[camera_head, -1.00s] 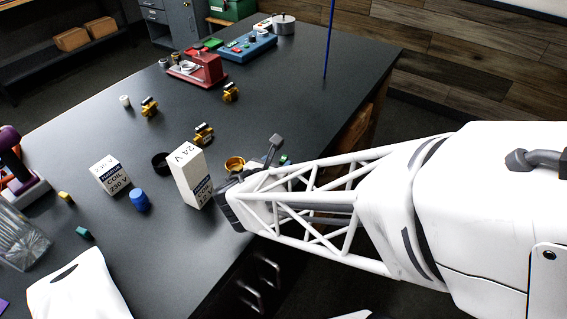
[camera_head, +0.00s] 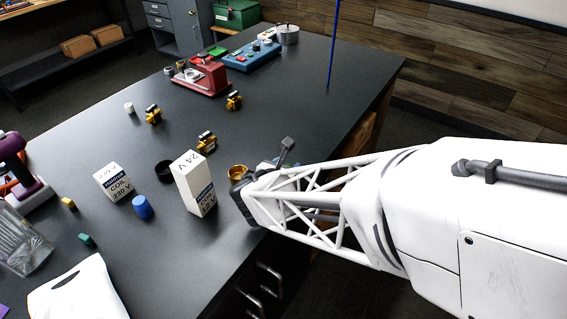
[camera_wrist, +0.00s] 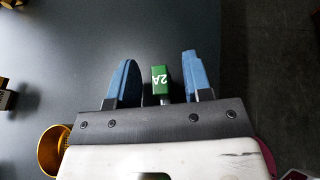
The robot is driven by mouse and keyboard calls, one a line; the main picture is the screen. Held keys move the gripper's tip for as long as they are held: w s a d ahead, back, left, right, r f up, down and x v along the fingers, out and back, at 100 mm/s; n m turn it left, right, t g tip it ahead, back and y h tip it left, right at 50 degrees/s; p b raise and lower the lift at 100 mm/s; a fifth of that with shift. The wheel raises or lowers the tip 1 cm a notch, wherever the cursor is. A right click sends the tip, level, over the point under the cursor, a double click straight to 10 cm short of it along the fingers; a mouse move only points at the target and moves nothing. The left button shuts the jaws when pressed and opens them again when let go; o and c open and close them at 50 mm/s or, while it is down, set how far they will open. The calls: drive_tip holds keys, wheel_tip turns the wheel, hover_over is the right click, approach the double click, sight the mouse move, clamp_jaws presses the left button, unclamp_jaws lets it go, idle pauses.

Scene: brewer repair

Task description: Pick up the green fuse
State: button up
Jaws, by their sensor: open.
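The green fuse (camera_wrist: 161,82), a small block marked "2A" in white, shows in the wrist view between the two blue fingers of my gripper (camera_wrist: 159,62). In the head view my gripper's end is over the right edge of the dark table (camera_head: 130,265), and I cannot make out the fuse there.
A brass cup (camera_head: 238,172) stands close beside my gripper; it also shows in the wrist view (camera_wrist: 52,150). A tall white "24 V" box (camera_head: 193,183) stands just left, with a dark ring (camera_head: 163,170) behind it. A blue cylinder (camera_head: 143,207) and a "230 V" box (camera_head: 113,182) stand farther left.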

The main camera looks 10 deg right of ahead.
drive_tip(key=shift+c, duration=0.2)
idle(0.3)
clamp_jaws()
drive_tip(key=shift+r, duration=0.15)
drive_tip(key=shift+r, duration=1.6)
drive_tip(key=s+d+r, duration=0.1)
drive_tip(key=s, duration=1.5)
drive_tip(key=shift+d+r, duration=0.2)
drive_tip(key=shift+d, duration=0.2)
